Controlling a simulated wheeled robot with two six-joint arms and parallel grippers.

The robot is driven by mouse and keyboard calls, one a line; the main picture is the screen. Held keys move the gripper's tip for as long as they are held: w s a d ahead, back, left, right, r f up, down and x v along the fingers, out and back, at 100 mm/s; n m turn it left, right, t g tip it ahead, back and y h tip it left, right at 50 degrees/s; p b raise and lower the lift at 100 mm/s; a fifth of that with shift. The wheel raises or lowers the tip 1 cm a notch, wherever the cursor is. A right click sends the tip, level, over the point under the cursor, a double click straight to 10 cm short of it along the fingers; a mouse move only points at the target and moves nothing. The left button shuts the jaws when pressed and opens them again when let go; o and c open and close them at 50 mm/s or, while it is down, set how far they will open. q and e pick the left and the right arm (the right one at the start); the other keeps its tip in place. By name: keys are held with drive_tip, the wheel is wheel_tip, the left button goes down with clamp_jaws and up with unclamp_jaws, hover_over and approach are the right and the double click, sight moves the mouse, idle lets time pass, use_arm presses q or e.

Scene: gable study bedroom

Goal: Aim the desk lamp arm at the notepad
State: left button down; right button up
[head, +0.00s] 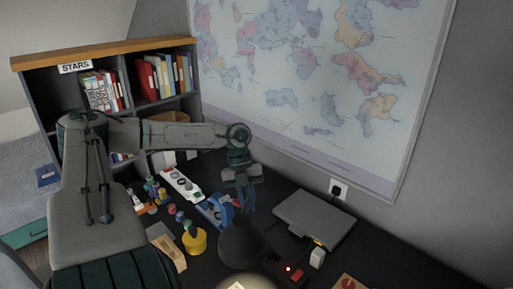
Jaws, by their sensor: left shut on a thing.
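My left gripper (243,207) comes down over the desk from the left and is shut on the top part of the dark desk lamp (241,247). The lamp's dark cone-shaped shade hangs just under the fingers, facing down. The exact grip point is hard to see, dark on dark. A pale lit patch (240,285) shows below the shade at the bottom edge of the view. It may be the notepad, but it is cut off and I cannot tell. My right gripper is not in view.
A red-lit switch (296,275) is right of the lamp. A closed grey laptop (314,220) lies behind it. A yellow pot (195,241), a blue object (216,210) and several small bottles crowd the left. A bookshelf (110,50) and a wall map (310,70) stand behind.

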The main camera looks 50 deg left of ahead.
use_arm(q)
drive_tip(key=shift+s+a+r+m+g+p, duration=0.1)
drive_tip(key=shift+s+a+m+g+p, duration=0.3)
drive_tip(key=shift+s+a+m+p, duration=0.6)
drive_tip(key=shift+w+b, duration=0.25)
drive_tip(key=shift+b, duration=0.05)
drive_tip(key=c, duration=1.5)
unclamp_jaws()
drive_tip(key=v, duration=1)
drive_tip(key=shift+r+b, duration=0.35)
drive_tip(key=shift+r, duration=0.05)
